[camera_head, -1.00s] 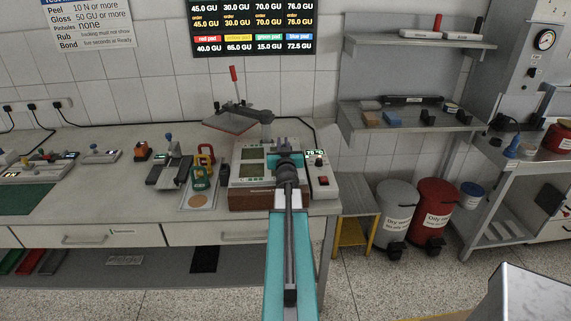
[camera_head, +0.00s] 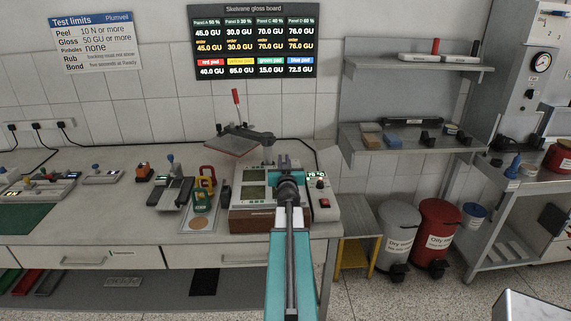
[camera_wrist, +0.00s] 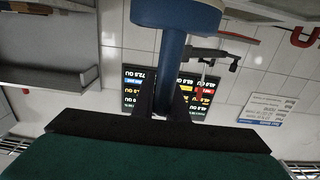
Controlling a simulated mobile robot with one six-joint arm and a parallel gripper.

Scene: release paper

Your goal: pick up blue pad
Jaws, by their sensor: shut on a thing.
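My gripper (camera_head: 284,163) is raised in front of the bench, over the brown-sided box with a pale panel (camera_head: 255,190) in the picture. In the wrist view its two dark fingers are shut on the blue pad (camera_wrist: 170,55). The pad shows as a blue stem between the fingers with a wide, round blue end beyond the fingertips. In the head view the pad is hidden or too small to make out.
The bench (camera_head: 110,225) holds several small devices, a green tester (camera_head: 203,192) and a red-handled press (camera_head: 240,130). A grey shelf unit (camera_head: 425,145) stands to the right. Two bins, grey (camera_head: 397,235) and red (camera_head: 437,235), stand on the floor below.

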